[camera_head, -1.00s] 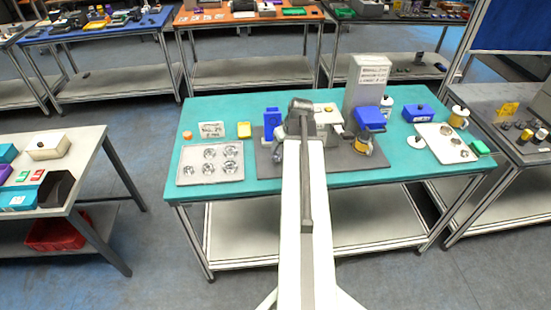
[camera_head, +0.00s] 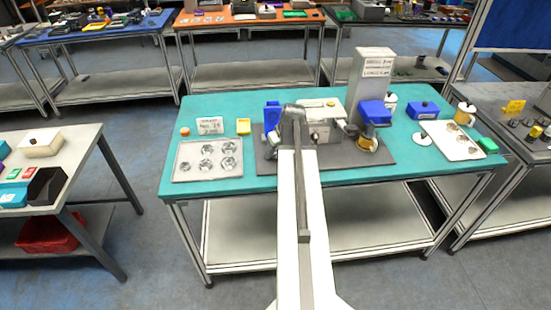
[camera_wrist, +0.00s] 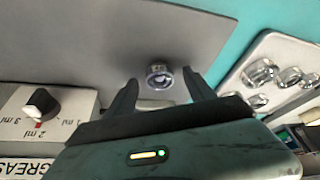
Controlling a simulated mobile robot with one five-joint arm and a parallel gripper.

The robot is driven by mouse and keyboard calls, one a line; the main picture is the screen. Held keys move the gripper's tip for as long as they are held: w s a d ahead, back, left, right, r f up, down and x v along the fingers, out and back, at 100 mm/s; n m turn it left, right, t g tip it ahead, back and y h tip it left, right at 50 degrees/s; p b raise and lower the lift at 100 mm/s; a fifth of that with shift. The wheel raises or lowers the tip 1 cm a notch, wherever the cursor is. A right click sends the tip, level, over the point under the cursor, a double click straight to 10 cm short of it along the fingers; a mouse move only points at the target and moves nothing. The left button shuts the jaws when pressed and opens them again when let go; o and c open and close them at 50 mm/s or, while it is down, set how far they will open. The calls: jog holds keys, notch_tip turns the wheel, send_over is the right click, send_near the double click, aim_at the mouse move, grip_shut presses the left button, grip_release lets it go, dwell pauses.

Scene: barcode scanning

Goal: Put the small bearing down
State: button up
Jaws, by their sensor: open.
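A small, shiny ring-shaped bearing (camera_wrist: 160,76) shows in the wrist view on or just above the dark grey mat (camera_wrist: 95,30); I cannot tell whether it touches. My gripper (camera_wrist: 161,84) is open, its two dark fingers apart, one on each side of the bearing with visible gaps. The bearing lies near the fingertips. In the head view my arm reaches over the mat (camera_head: 345,162) on the teal table (camera_head: 390,172), and the fingers and this bearing are hidden or too small to tell.
A white tray with several bearings stands left on the table (camera_head: 180,175) and right in the wrist view (camera_wrist: 285,45). A grease machine with a black dial (camera_wrist: 40,105) is at the wrist view's left. A blue block (camera_head: 272,115) and a tall grey post (camera_head: 372,75) stand around the mat.

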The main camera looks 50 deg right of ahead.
grip_shut()
jog(key=shift+r, duration=0.1)
